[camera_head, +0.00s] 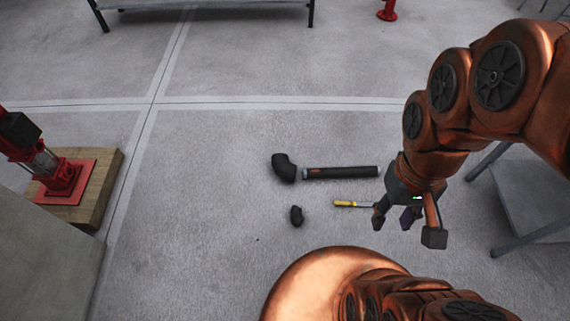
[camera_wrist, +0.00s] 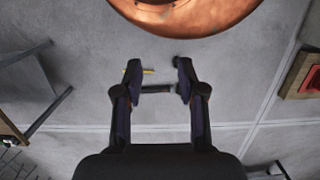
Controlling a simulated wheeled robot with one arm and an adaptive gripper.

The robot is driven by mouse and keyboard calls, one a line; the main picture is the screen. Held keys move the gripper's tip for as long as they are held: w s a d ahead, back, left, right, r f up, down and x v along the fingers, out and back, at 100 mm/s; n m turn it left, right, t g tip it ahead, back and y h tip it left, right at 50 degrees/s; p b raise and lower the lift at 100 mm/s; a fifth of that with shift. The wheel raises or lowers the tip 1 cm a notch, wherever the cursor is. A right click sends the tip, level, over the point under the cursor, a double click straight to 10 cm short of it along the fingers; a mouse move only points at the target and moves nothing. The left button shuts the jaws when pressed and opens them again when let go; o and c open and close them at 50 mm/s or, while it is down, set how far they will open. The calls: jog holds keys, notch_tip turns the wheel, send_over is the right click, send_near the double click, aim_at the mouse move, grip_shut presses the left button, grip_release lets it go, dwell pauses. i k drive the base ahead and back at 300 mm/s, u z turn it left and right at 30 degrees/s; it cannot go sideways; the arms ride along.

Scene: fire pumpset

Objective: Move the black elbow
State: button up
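Two black elbows lie on the concrete floor in the head view. The larger black elbow (camera_head: 284,168) is at the left end of a black pipe, and the smaller black elbow (camera_head: 296,215) lies below it. My gripper (camera_head: 406,229) is to the right of both, apart from them and seemingly above the floor. In the wrist view my gripper (camera_wrist: 157,70) has its fingers spread, with nothing held between them.
The black pipe (camera_head: 342,172) and a yellow-handled tool (camera_head: 352,204) lie between the elbows and my gripper. A red pump (camera_head: 62,176) on a wooden block (camera_head: 92,198) stands at left. A table (camera_head: 530,190) stands at right. Floor left of the elbows is clear.

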aim_at(281, 165)
jog(key=k, duration=0.55)
jog(key=u, duration=0.85)
jog(key=i, duration=0.65)
jog(key=u, duration=0.45)
jog(key=i, duration=1.15)
jog(key=z, duration=0.65)
